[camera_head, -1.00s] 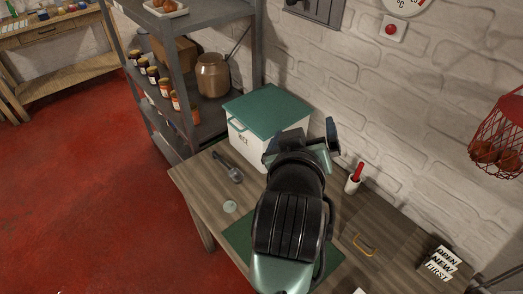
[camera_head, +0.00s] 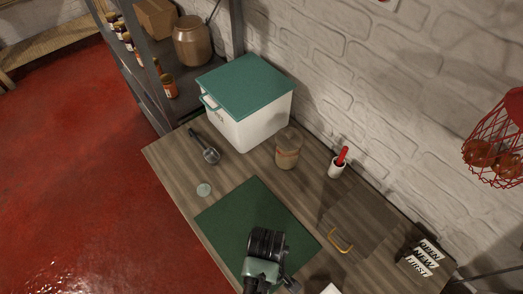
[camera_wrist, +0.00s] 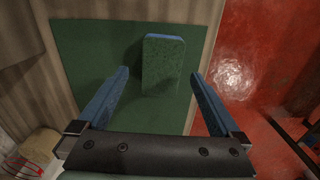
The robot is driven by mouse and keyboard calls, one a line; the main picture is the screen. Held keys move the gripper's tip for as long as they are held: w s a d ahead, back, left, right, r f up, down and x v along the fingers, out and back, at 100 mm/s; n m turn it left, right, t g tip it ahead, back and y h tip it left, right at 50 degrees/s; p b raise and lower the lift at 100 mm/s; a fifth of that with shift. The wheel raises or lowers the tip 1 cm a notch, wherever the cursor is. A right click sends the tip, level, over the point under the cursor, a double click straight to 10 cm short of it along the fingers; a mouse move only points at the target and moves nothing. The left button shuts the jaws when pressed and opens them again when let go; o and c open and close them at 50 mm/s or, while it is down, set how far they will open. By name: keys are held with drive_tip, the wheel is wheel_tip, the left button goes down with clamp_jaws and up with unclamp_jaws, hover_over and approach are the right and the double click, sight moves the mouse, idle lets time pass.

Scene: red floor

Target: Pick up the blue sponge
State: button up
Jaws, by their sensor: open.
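The sponge (camera_wrist: 165,66) shows in the wrist view as an upright-looking block with a dark green top face and a blue strip along its far edge. It rests on the green mat (camera_wrist: 90,45), which also shows in the head view (camera_head: 235,215). My gripper (camera_wrist: 159,75) is open, with one blue finger on each side of the sponge in the picture. The fingers look apart from the sponge, and nothing is between them in their grip. In the head view my arm covers the mat's near part, and the sponge cannot be seen there.
On the wooden table stand a white box with a green lid (camera_head: 250,105), a jar (camera_head: 288,148), a white cup with a red item (camera_head: 338,165) and a scoop (camera_head: 206,148). A small round disc (camera_head: 204,190) lies by the mat. A brick wall runs behind.

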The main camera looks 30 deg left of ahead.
drive_tip(key=shift+a+f, duration=0.2)
drive_tip(key=shift+f, duration=1.25)
drive_tip(key=shift+a+f, duration=0.2)
drive_tip(key=shift+f, duration=1.25)
drive_tip(key=c, duration=1.2)
drive_tip(key=shift+c, duration=0.2)
drive_tip(key=shift+r, duration=0.15)
wheel_tip(320, 180, up, 10)
drive_tip(key=shift+f, duration=0.1)
